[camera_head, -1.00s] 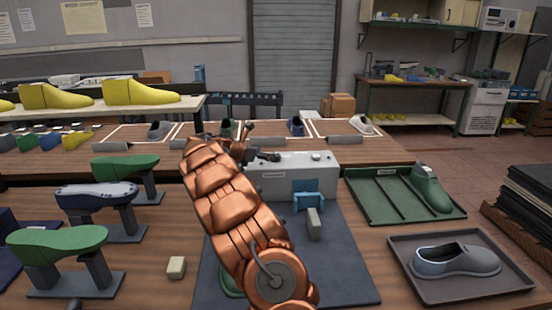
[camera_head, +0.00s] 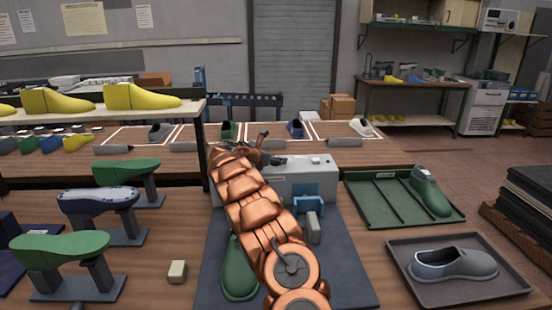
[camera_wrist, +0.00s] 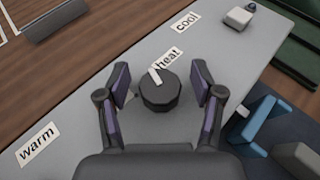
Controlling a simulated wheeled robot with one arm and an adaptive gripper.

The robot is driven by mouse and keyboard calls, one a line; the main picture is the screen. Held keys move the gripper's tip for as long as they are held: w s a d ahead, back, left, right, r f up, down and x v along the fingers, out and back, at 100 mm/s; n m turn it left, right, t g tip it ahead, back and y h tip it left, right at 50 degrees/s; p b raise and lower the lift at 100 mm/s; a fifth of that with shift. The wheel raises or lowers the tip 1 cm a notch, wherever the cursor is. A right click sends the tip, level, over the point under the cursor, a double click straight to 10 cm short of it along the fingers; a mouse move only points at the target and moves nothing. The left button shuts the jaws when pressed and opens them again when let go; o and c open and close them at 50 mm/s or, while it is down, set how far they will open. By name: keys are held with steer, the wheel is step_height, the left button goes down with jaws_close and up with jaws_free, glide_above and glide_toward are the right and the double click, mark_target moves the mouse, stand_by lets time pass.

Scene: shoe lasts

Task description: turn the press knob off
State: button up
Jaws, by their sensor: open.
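The press (camera_head: 318,178) is a pale grey box at the back of the dark mat in the head view. Its black round knob (camera_wrist: 160,95) shows in the wrist view. The knob's white pointer lies by the left end of the "heat" label (camera_wrist: 169,58). The "cool" label (camera_wrist: 184,22) is farther up and the "warm" label (camera_wrist: 37,145) is at lower left. My gripper (camera_wrist: 160,76) is open, with one purple-padded finger on each side of the knob and gaps visible. In the head view my gripper (camera_head: 265,156) is over the press's left part; the knob is hidden there.
A blue clamp-like part (camera_head: 308,203) and a grey block (camera_head: 314,229) stand before the press. A green last (camera_head: 238,270) lies on the mat (camera_head: 345,275). A green tray (camera_head: 375,205) is to the right. Several lasts on stands are at left.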

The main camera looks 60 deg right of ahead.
steer(key=shift+d, duration=0.1)
steer(key=c, duration=1.2)
steer(key=shift+o, duration=0.2)
steer(key=shift+n+t+b, duration=0.35)
steer(key=shift+n+t, duration=0.15)
steer(key=shift+t, duration=0.1)
steer(key=shift+f+n+t+y+b, duration=0.1)
steer(key=shift+n+t+y+b, duration=0.2)
steer(key=shift+n+t+b, duration=1.1)
steer(key=n+t+y, duration=0.1)
steer(key=n+t, duration=0.2)
steer(key=t, duration=0.1)
steer(key=n+t+y, duration=0.1)
steer(key=n+t, duration=0.1)
steer(key=n+t+y, duration=0.2)
steer(key=shift+w+r+n, duration=0.1)
steer(key=shift+r+n, duration=0.1)
steer(key=shift+n, duration=0.1)
steer(key=shift+n+t+y, duration=0.3)
steer(key=shift+n+y, duration=0.2)
steer(key=shift+y, duration=0.1)
steer(key=shift+w, duration=0.1)
